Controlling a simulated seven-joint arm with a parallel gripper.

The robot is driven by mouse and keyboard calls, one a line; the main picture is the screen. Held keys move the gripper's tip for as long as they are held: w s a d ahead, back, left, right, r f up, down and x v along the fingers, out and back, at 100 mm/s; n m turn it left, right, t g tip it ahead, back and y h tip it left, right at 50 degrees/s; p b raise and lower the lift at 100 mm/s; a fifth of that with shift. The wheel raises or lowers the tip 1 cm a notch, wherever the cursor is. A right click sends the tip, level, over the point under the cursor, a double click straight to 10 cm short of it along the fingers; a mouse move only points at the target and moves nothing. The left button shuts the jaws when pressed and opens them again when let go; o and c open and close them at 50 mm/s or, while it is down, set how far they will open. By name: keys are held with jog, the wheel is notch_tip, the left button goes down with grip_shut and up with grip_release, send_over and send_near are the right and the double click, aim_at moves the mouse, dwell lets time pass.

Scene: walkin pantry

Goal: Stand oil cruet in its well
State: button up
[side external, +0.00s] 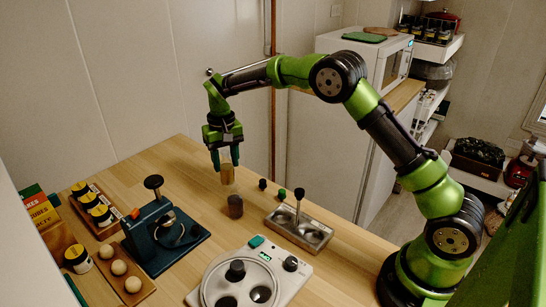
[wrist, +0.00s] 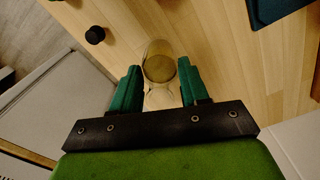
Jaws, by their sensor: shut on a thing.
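My gripper (side external: 224,153) points down over the wooden counter and is shut on the oil cruet (side external: 227,174), a clear vessel with amber oil. The cruet looks about upright and its base appears above the counter. In the wrist view the cruet (wrist: 160,64) extends beyond the green fingers (wrist: 160,88), with its narrower part between them. A metal caddy (side external: 299,231) with round wells and a dark-knobbed post stands to the right of the cruet, apart from it. I cannot tell which well is the cruet's.
A small black knob (side external: 262,184) and a green one (side external: 282,194) lie nearby. A teal device (side external: 160,235) stands left; a white round-topped appliance (side external: 250,272) is in front. Jars (side external: 98,214) and round balls (side external: 119,267) sit farther left.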

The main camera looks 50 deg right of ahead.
jog(key=s+r, duration=0.1)
jog(key=s, duration=1.4)
notch_tip(320, 180, up, 15)
jog(key=s, duration=1.4)
notch_tip(320, 180, down, 19)
jog(key=shift+w+d+r, duration=0.1)
jog(key=shift+f, duration=0.2)
jog(key=o, duration=1.2)
jog(key=shift+c, duration=0.2)
